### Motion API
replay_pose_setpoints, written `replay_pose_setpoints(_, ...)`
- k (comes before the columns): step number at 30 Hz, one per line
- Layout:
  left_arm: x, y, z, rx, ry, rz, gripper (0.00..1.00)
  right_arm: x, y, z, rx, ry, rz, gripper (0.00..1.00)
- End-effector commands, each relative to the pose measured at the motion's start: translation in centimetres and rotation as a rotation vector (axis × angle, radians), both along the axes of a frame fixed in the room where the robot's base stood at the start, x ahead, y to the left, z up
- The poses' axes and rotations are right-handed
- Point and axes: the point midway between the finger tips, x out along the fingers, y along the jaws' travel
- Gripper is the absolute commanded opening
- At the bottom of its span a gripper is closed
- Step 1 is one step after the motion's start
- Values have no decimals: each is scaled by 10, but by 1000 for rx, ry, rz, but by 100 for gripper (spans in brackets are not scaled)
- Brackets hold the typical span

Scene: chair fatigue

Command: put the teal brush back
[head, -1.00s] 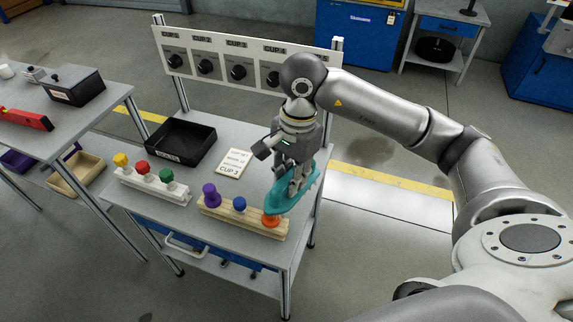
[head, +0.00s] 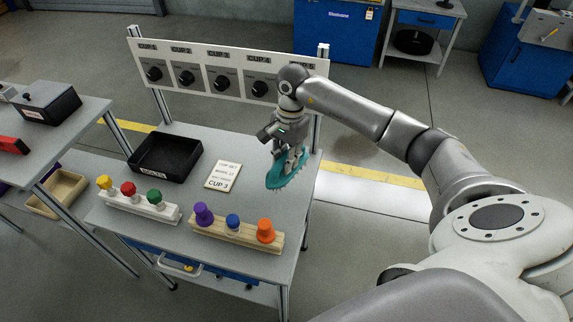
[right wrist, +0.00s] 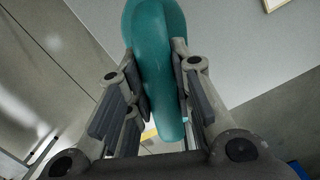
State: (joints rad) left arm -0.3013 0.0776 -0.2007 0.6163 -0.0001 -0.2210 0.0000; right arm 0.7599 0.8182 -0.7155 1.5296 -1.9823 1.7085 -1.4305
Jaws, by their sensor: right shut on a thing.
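The teal brush (head: 285,175) is held by my right gripper (head: 291,158) above the right back part of the workbench (head: 240,152). Its bristles show along its lower right edge. In the right wrist view the brush (right wrist: 156,65) lies between the two fingers of the gripper (right wrist: 163,90), which press on its sides. The brush is clear of the wooden rack and its pegs. My left gripper is not in view.
A wooden rack (head: 206,232) holds purple, blue and orange knobs; a white rack (head: 141,207) holds yellow, red and green ones. A black tray (head: 136,162) and a CUP 3 card (head: 223,176) lie behind. A dial panel (head: 215,77) stands at the back edge.

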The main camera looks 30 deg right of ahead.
Motion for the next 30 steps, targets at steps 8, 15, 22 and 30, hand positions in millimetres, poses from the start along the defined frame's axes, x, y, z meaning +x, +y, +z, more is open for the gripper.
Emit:
replay_pose_setpoints(8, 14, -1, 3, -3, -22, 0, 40, 8, -7, -13, 1, 0, -2, 0)
replay_pose_setpoints(15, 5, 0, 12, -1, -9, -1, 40, 8, -7, -42, 1, -1, 0, 0)
replay_pose_setpoints(22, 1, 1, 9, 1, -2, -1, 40, 8, -8, -44, 1, -2, 1, 0)
replay_pose_setpoints(30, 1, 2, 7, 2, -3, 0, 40, 8, -8, -46, 0, -1, 0, 40)
